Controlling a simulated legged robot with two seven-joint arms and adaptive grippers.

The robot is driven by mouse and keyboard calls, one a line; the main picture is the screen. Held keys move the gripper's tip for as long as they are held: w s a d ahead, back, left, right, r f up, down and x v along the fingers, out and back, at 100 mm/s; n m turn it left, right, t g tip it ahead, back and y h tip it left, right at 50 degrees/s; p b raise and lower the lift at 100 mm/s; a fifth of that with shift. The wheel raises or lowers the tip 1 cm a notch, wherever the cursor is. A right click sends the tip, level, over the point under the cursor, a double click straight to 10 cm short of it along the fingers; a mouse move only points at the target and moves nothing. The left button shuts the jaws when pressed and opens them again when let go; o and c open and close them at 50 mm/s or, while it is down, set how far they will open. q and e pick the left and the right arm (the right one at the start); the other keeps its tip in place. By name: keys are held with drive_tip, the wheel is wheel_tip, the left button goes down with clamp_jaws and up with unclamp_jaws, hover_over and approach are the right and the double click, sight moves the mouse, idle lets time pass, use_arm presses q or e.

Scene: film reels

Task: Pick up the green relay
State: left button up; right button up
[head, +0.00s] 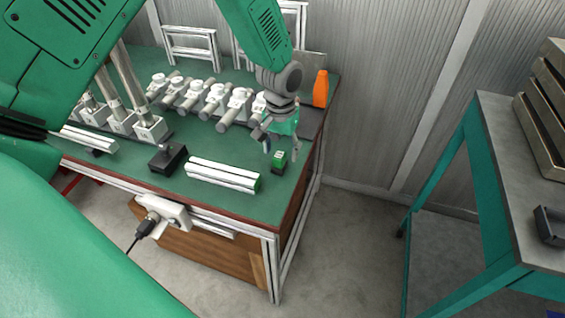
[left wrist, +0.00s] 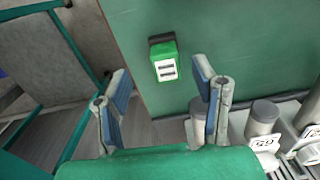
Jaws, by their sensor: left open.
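The green relay (head: 279,160) is a small green block with a dark end, on the green tabletop near its right edge. In the left wrist view the relay (left wrist: 165,63) shows a white marked face and lies beyond the fingertips, roughly between their lines. My left gripper (head: 274,143) is above the table, close to the relay. In the left wrist view my left gripper (left wrist: 160,82) has its two blue-padded fingers wide apart, with nothing between them. My right gripper does not show in either view.
A white block with green ends (head: 222,175) and a black device (head: 168,160) lie on the green table (head: 215,150). Several grey-white cylindrical fittings (head: 215,98) stand behind. An orange bottle (head: 321,88) is at the back right corner. A teal-framed table (head: 500,150) stands right.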

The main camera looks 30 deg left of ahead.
sight(278, 164)
use_arm(q)
drive_tip(key=shift+a+f, duration=0.25)
drive_tip(key=shift+f, duration=0.1)
drive_tip(key=f, duration=0.4)
drive_tip(key=shift+s+a+f, duration=0.1)
drive_tip(key=shift+a+f, duration=0.1)
drive_tip(key=shift+f, duration=0.05)
drive_tip(key=shift+d+f+b, duration=0.2)
drive_tip(key=shift+d+b, duration=0.05)
drive_tip(key=shift+b, duration=0.05)
drive_tip(key=shift+c, duration=0.8)
drive_tip(key=c, duration=0.6)
drive_tip(key=shift+a, duration=0.1)
clamp_jaws()
drive_tip(key=shift+a, duration=0.1)
